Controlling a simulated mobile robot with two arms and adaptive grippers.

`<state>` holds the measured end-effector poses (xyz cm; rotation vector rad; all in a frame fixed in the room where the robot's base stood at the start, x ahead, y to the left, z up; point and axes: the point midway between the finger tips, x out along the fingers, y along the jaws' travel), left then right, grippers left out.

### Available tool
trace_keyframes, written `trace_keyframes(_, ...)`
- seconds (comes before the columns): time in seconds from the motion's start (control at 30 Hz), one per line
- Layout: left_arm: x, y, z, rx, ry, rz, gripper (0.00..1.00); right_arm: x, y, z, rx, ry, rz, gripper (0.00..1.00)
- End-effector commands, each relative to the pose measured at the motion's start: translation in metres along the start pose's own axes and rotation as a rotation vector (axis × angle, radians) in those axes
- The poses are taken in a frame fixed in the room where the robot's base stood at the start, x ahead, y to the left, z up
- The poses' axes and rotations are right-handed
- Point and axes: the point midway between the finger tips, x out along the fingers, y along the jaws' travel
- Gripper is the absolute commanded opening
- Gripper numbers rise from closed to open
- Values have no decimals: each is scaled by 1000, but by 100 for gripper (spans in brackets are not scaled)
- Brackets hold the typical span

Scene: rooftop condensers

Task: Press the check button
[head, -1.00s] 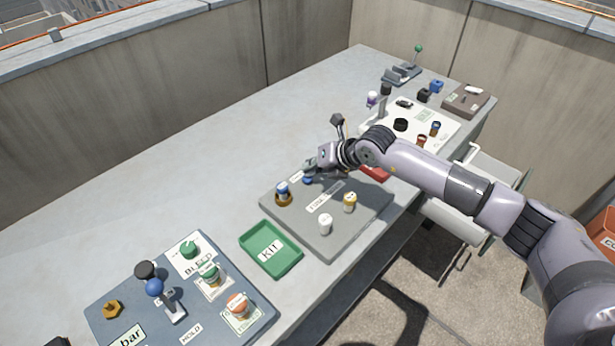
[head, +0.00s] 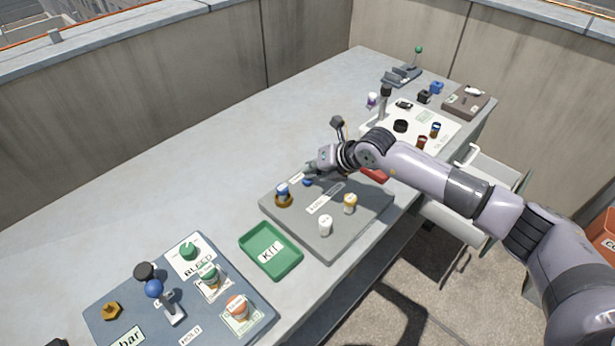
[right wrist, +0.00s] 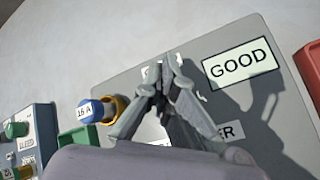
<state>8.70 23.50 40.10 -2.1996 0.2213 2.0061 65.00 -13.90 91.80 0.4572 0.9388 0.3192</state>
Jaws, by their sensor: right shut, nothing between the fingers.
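A grey board (head: 275,207) lies on the bench. On it, a small blue button (head: 308,182) sits beside a small white label (head: 296,177) too small to read. My right gripper (head: 310,172) is shut and empty, with its fingertips just above and behind the blue button; I cannot tell whether they touch. In the right wrist view the closed fingers (right wrist: 162,85) point over the board and hide the button. They partly cover a white label (right wrist: 150,72) and leave the GOOD label (right wrist: 240,64) clear to the right. My left gripper is not in view.
A blue-topped 16 A part (head: 283,188) in an orange ring stands left of the gripper. A yellow-topped part (head: 350,202) and a white one (head: 326,224) stand on the board's near side. A green KIT tray (head: 250,240) lies left.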

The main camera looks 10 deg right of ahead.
Motion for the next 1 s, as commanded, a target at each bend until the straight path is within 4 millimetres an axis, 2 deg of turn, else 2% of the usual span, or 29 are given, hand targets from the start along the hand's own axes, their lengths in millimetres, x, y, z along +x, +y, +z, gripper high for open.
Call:
trace_keyframes(0.23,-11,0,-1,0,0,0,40,-11,8,7,0,1,0,0)
trace_keyframes(0.67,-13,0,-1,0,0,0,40,-13,10,10,0,0,0,0)
trace_keyframes(1.0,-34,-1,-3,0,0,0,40,-35,26,26,-1,-1,1,0)
